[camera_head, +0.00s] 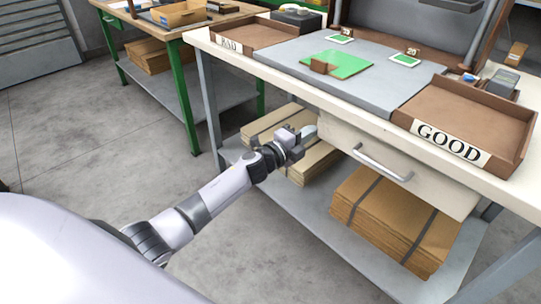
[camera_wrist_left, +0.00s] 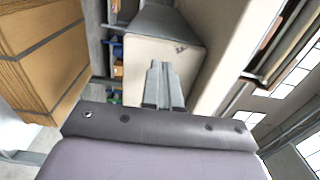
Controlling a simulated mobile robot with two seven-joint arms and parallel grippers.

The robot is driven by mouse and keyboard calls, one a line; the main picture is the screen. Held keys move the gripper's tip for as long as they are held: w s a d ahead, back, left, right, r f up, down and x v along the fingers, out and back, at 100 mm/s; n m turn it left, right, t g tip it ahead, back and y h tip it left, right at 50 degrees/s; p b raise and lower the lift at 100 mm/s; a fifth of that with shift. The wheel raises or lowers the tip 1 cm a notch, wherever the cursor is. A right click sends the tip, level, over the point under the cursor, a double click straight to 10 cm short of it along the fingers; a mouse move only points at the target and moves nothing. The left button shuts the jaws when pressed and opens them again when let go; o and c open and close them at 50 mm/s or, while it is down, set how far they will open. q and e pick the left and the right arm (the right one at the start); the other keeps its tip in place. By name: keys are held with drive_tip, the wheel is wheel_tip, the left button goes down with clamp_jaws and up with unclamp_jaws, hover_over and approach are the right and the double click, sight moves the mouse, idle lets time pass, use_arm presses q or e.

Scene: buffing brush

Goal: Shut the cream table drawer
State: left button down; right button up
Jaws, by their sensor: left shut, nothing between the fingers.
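The cream drawer (camera_head: 350,146) sits under the cream-topped table, with a grey bar handle (camera_head: 383,163) on its front. How far it stands out is hard to tell from these views. My left gripper (camera_head: 307,132) is shut and empty, just left of the drawer's left end and below the table edge. In the left wrist view my closed fingers (camera_wrist_left: 164,82) point at a cream panel (camera_wrist_left: 140,58), which seems to be part of the drawer or table. Contact cannot be made out. My right gripper is not in view.
The table (camera_head: 290,85) carries a brown GOOD tray (camera_head: 470,112), a BAD tray (camera_head: 255,35) and a grey mat with a green board (camera_head: 345,63). Cardboard stacks (camera_head: 395,218) lie on the lower shelf (camera_head: 330,220). A green-legged bench (camera_head: 185,95) stands behind left. Floor at front left is clear.

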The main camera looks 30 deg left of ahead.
use_arm(q)
drive_tip(key=p+v, duration=0.2)
drive_tip(key=v, duration=0.7)
drive_tip(key=s+d+f+n+g+y, duration=0.1)
drive_tip(key=s+d+f+n+g, duration=0.1)
drive_tip(key=s+f+n, duration=0.45)
drive_tip(key=s+d+f+n+g+y, duration=0.1)
drive_tip(key=s+d+f+n+g, duration=0.15)
drive_tip(key=s+n, duration=0.7)
drive_tip(key=s+d+f+n+g+y, duration=0.1)
drive_tip(key=s+d+f+n+g, duration=0.25)
drive_tip(key=s, duration=0.85)
drive_tip(key=a+r+t+p, duration=0.1)
drive_tip(key=a+r+p, duration=0.2)
drive_tip(key=r+p, duration=0.6)
drive_tip(key=p, duration=0.3)
drive_tip(key=shift+s+p, duration=0.3)
drive_tip(key=shift+p, duration=0.05)
